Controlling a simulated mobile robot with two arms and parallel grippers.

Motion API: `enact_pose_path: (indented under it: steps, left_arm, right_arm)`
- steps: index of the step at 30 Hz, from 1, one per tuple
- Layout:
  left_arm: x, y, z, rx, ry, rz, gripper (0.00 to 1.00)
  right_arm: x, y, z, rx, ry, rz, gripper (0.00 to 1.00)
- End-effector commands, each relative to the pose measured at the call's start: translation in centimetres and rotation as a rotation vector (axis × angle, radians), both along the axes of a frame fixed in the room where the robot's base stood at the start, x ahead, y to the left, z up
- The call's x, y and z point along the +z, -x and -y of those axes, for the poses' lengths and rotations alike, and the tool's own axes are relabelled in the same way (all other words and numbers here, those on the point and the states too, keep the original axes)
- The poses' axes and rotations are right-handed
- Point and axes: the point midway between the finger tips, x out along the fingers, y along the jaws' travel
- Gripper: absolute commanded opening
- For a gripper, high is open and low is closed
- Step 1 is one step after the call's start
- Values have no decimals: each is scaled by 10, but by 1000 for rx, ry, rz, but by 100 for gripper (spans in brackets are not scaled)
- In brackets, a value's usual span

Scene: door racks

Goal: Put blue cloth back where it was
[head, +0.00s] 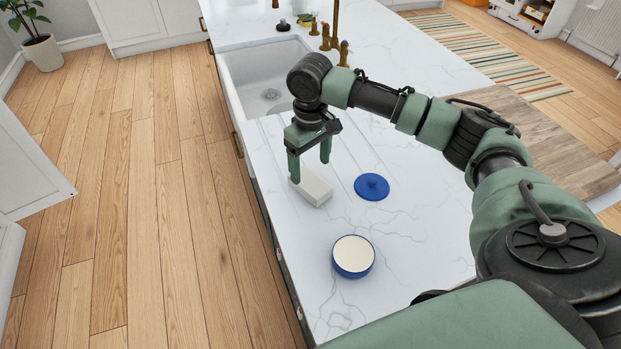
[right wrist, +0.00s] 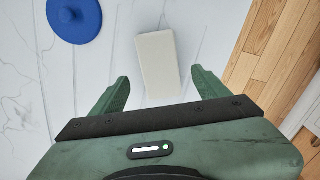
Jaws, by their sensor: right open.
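No blue cloth can be made out in either view. The blue things I see are a round lid with a knob (head: 372,187) and a round blue container with a cream top or inside (head: 353,257), both on the white marble counter (head: 430,215). The lid also shows in the right wrist view (right wrist: 75,18). A pale rectangular block (head: 315,189) lies on the counter beneath my right gripper (head: 309,170). In the right wrist view the block (right wrist: 157,62) lies between the lines of the open, empty fingers. My left gripper is not in view.
A white sink (head: 268,75) with brass taps (head: 335,40) lies beyond my right gripper. A wooden board (head: 545,140) is on the right of the counter. The counter's left edge drops to the wood floor (head: 150,200).

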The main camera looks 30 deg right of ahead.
Motion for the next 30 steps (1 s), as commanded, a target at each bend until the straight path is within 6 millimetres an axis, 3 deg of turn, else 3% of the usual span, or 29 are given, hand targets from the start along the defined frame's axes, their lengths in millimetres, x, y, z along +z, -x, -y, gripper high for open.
enact_pose_path:
  steps: [4, 10, 30]
  left_arm:
    - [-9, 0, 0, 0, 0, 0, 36]
    - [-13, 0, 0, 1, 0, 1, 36]
    - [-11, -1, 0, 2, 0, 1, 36]
  right_arm:
    - [30, -1, 0, 0, -1, 5, 76]
    - [55, 0, 0, 0, 0, 2, 76]
    - [63, 0, 0, -1, 0, -1, 76]
